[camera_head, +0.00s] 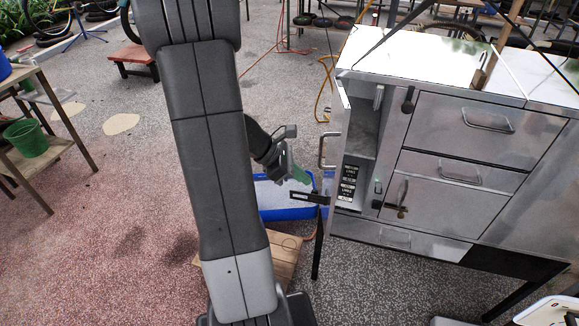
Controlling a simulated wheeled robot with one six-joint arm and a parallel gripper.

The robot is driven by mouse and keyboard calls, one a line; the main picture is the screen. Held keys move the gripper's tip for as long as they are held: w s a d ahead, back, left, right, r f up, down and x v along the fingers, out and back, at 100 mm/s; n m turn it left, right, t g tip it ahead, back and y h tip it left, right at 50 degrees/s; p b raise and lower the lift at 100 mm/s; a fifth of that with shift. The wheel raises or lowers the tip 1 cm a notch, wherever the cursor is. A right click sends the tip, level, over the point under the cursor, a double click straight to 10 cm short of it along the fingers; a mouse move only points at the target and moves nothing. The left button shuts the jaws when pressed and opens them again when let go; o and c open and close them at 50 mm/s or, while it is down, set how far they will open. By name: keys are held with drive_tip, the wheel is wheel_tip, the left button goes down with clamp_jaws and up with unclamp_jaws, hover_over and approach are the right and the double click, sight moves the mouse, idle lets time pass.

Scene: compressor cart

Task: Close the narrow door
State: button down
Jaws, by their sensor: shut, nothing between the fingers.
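The narrow door (336,132) is at the left end of the metal cabinet (437,118). It stands open and is seen nearly edge-on, with a bar handle (323,151) on its left side. The narrow compartment (366,130) behind it is exposed, with black-and-white labels low inside. My gripper (302,176) is shut and empty, to the left of the door and a little below its handle. My arm comes down in front of it from the left. I cannot tell whether the fingertips touch the door.
A dark bracket (310,197) juts left near the door's foot. A blue-rimmed tray (286,214) and a wooden board (284,262) lie on the floor below. Closed drawers (485,125) fill the cabinet's right part. A side table with a green bucket (25,138) stands far left.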

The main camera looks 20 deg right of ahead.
sight(333, 186)
drive_tip(key=shift+s+d+f, duration=0.2)
drive_tip(key=shift+d+f, duration=0.05)
drive_tip(key=shift+d, duration=0.65)
drive_tip(key=shift+s+d+f, duration=0.2)
drive_tip(key=shift+d, duration=0.65)
drive_tip(key=shift+s+d+f, duration=0.2)
drive_tip(key=shift+d+f, duration=0.05)
drive_tip(key=shift+d, duration=0.65)
drive_tip(key=shift+d, duration=0.1)
